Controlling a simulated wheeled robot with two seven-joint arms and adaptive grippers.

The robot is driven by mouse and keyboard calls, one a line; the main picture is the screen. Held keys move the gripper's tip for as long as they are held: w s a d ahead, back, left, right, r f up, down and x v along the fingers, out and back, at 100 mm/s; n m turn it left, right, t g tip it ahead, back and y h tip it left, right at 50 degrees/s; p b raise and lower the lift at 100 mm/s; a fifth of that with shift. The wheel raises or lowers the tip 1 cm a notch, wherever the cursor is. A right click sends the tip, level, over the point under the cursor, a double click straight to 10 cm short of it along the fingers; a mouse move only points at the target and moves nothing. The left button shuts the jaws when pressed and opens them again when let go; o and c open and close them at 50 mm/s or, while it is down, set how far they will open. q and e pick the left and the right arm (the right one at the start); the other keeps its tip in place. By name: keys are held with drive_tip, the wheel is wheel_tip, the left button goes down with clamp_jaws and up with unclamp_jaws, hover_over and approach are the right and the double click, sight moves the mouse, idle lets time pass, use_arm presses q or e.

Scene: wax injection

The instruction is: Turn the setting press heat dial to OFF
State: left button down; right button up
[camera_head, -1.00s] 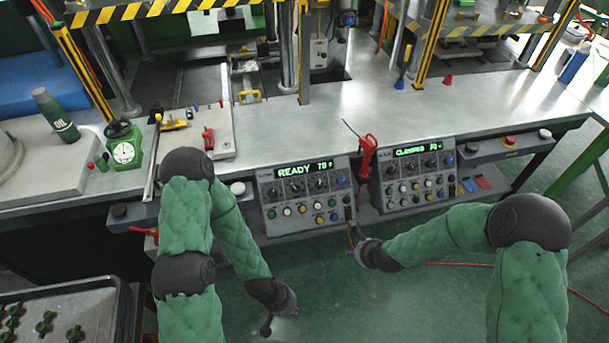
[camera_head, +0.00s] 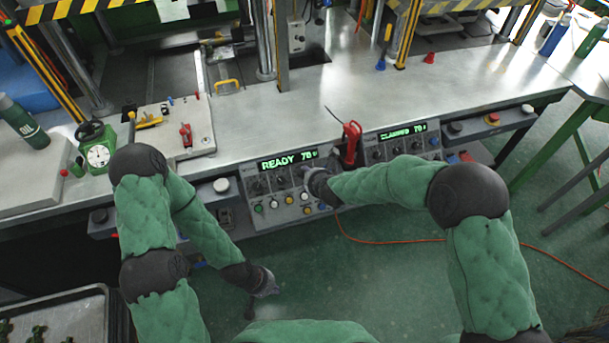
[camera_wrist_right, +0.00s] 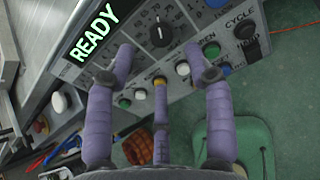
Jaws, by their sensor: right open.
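The left control panel (camera_head: 270,207) has a lit READY display (camera_head: 289,160), a row of black dials and coloured buttons below. In the right wrist view a black dial (camera_wrist_right: 160,32) with a white pointer line sits beside the READY display, with numbers printed around it. The pointer points roughly up in that view; no OFF label is readable. My right gripper (camera_wrist_right: 159,52) is open and empty, its purple fingers spread either side just short of the dial. In the head view it hides part of the panel. My left gripper (camera_head: 262,288) hangs over the floor; its fingers are unclear.
A red-handled tool (camera_head: 350,145) stands between the left panel and the CLAMPED panel (camera_head: 405,140). An orange cable (camera_head: 385,241) lies on the green floor. The steel bench top (camera_head: 330,97) is largely clear above the panels.

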sight(304, 174)
drive_tip(key=b+x, duration=0.1)
drive_tip(key=x, duration=0.6)
drive_tip(key=shift+w+f, duration=0.1)
drive_tip(key=shift+f, duration=0.05)
clamp_jaws()
